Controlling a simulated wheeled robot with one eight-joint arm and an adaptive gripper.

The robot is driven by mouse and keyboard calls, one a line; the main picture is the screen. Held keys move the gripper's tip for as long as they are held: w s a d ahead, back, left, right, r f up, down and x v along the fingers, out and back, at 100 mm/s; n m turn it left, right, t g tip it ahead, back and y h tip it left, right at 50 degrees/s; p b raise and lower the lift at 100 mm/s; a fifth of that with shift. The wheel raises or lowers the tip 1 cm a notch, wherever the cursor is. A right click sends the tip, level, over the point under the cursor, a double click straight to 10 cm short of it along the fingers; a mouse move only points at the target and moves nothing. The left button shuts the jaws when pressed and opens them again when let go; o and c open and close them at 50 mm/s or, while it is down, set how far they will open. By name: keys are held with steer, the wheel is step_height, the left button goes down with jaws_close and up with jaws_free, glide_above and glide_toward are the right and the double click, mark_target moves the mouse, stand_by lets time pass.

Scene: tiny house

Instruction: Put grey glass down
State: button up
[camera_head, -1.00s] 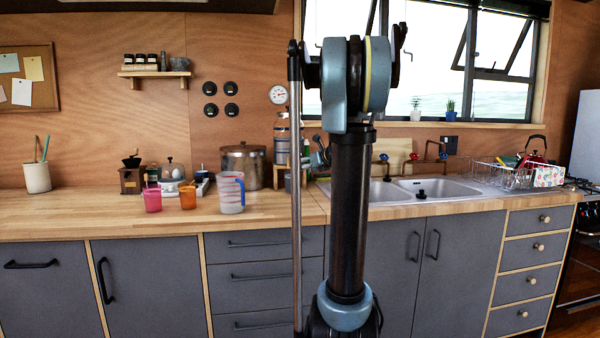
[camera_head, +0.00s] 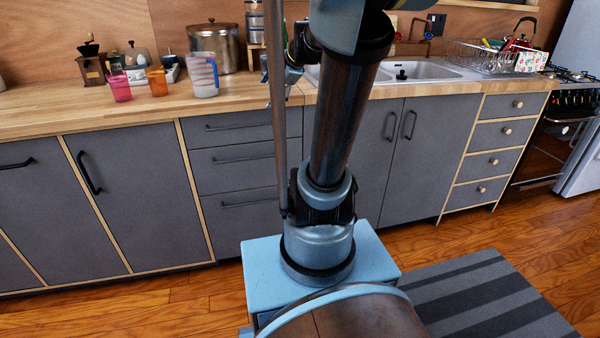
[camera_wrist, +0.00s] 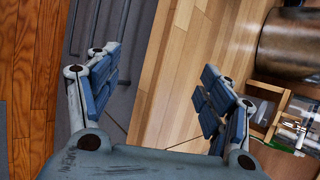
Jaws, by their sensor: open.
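No grey glass can be made out in either view. My gripper (camera_wrist: 155,95) is open in the wrist view, its two blue-padded fingers wide apart with nothing between them. It hangs by the front edge of the wooden counter (camera_wrist: 180,85), with the grey drawer fronts (camera_wrist: 105,35) on the left. In the head view my gripper is mostly hidden behind my arm, near the counter edge. A pink cup (camera_head: 120,88), an orange cup (camera_head: 157,82) and a clear measuring jug with a blue handle (camera_head: 204,76) stand upright on the counter, left of my arm.
A large metal pot (camera_head: 213,46) stands at the back; it also shows in the wrist view (camera_wrist: 292,42). A coffee grinder (camera_head: 91,66) is at the left. The sink (camera_head: 425,70) and dish rack (camera_head: 485,58) are at the right. The front counter strip by the cups is clear.

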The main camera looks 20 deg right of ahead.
steer(key=s+d+f+n+g+h, duration=0.1)
steer(key=s+f+n+g+h, duration=0.1)
steer(key=s+f+n, duration=0.6)
steer(key=s+d+f+n+g+h, duration=0.2)
steer(key=s+f+n, duration=0.6)
steer(key=s, duration=0.9)
steer(key=shift+d+f+g+h, duration=0.25)
steer(key=shift+f+g+h, duration=0.05)
steer(key=shift+f+g, duration=0.15)
steer(key=shift+w, duration=0.15)
steer(key=shift+w+f, duration=0.2)
steer(key=shift+w, duration=0.15)
